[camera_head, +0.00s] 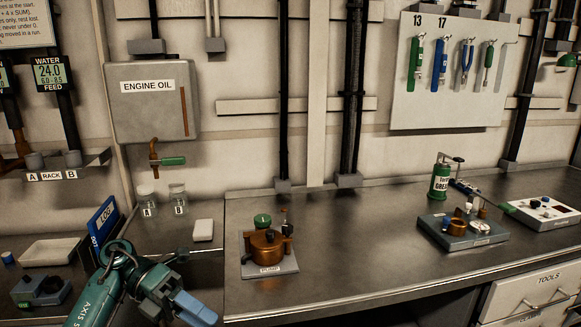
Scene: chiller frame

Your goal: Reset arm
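My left arm, teal and grey, comes in at the lower left. Its gripper (194,308) hangs at the bottom edge, in front of the left bench section, with pale blue finger parts pointing down and right. The fingers overlap and run near the picture's edge, so I cannot tell whether they are open or shut. I see nothing clearly held in them. My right arm and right gripper are not in view.
A copper pump unit (268,246) on a pale plate stands right of my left gripper. Jars A (147,201) and B (178,199), a white block (203,230) and a blue log book (104,221) are behind it. The central bench (355,245) is clear.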

